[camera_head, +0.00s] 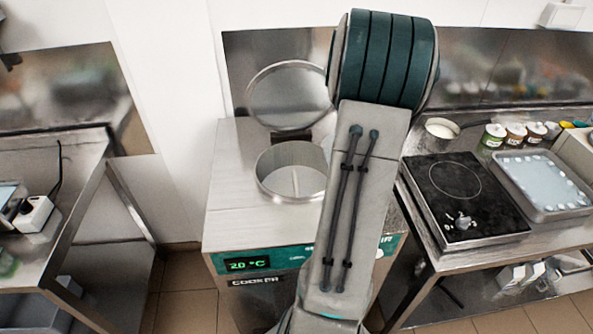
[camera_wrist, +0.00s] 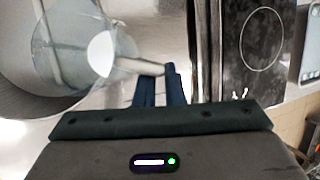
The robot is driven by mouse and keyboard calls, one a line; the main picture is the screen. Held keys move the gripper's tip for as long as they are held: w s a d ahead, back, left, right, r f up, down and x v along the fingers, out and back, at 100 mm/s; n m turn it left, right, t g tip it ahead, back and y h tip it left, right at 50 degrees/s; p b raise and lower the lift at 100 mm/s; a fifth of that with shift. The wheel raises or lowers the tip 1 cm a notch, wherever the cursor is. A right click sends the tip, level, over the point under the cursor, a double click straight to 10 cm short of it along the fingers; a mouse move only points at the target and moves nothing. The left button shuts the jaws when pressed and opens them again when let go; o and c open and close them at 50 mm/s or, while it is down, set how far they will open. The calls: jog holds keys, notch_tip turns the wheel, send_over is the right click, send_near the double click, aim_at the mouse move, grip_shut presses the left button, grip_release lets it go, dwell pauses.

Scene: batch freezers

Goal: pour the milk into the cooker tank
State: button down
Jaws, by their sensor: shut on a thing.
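The cooker tank (camera_head: 277,176) is a round steel well in the top of the cooker, with a stirrer bar inside; its round lid (camera_head: 284,92) stands open behind it. In the wrist view the tank's curved rim (camera_wrist: 22,108) is at the left. My gripper (camera_wrist: 160,72) is shut on the handle of a clear jug (camera_wrist: 62,48). White milk (camera_wrist: 103,55) shows in the jug. The jug overlaps the tank opening in the wrist view; I cannot tell its exact tilt or whether milk is flowing.
A black hob (camera_head: 455,195) is on the right counter, with a tray (camera_head: 543,184) beside it and small jars (camera_head: 515,135) behind. A steel bowl (camera_head: 441,129) stands near the cooker. A separate steel table (camera_head: 55,165) is at the left, across a floor gap.

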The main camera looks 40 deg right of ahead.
jog(key=shift+s+d+r+t+y+b, duration=0.3)
jog(key=shift+s+d+r+t+b, duration=0.1)
jog(key=shift+s+d, duration=0.05)
dwell(0.4)
jog(key=shift+s+d+f+m, duration=0.1)
jog(key=shift+d+f+m, duration=0.1)
jog(key=shift+m, duration=0.1)
jog(key=f+t, duration=0.1)
jog(key=s+d+f+y+b, duration=0.1)
jog(key=f, duration=0.1)
jog(key=shift+s+d+t+y, duration=0.2)
jog(key=shift+t+y, duration=0.1)
jog(key=shift+t, duration=0.1)
jog(key=shift+f, duration=0.1)
